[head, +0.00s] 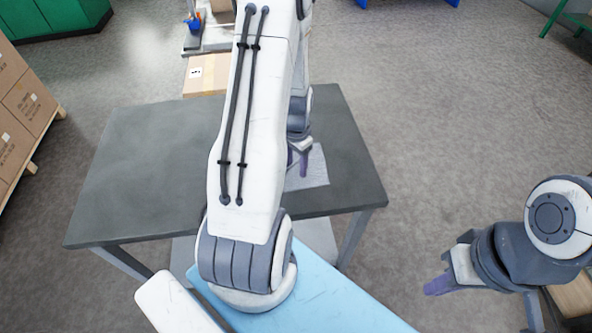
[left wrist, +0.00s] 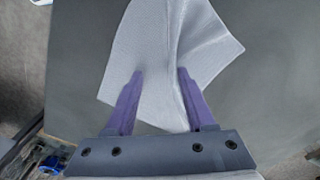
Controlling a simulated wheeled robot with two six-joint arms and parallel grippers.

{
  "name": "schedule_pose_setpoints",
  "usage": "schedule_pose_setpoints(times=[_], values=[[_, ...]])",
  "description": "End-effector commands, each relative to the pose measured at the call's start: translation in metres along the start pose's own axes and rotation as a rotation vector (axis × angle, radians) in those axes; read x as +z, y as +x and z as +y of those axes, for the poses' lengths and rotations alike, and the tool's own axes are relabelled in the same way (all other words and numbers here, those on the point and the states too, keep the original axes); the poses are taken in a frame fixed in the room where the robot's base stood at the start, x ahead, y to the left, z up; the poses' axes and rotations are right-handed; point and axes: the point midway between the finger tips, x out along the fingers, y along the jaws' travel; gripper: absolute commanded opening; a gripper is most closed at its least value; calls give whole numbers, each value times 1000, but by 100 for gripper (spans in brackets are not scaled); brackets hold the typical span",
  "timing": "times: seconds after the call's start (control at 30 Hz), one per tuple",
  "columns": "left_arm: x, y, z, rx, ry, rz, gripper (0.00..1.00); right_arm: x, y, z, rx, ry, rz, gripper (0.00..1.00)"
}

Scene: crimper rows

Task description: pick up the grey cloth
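The grey cloth (head: 316,172) lies on the dark grey table, partly hidden behind my left arm in the head view. In the left wrist view the cloth (left wrist: 160,45) is pale, with a raised fold running down its middle. My left gripper (head: 302,165) is over the cloth. Its two purple fingers (left wrist: 160,75) stand apart, with cloth showing between and beyond them. I cannot tell whether the fingertips touch it. My right gripper (head: 437,287) is at the lower right, off the table and away from the cloth; its finger gap is not clear.
The table (head: 150,150) has a bare top left of my arm. Cardboard boxes (head: 207,76) stand behind it and more boxes (head: 25,105) are stacked on the left. A light blue surface (head: 330,305) is in front. Open floor (head: 460,130) lies to the right.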

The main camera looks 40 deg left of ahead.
Motion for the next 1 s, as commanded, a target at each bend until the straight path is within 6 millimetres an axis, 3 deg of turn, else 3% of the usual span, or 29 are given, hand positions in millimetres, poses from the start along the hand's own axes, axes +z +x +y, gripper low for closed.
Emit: schedule_pose_setpoints(times=[0.03, 0.27, 0.57, 1.0], values=[[0, 0, 0, 1, 0, -1, 43, 0, 0, 0, 0, 0, 0, 0], [0, 1, 0, 1, 0, -1, 0, 0, 0, 0, 0, 0, 0, 0], [0, -6, 0, 1, 0, -1, 0, 0, -6, 0, 0, 0, 0, 0], [0, -92, 0, 0, 0, 0, 0, -4, -81, -6, 0, 0, 0, 0]])
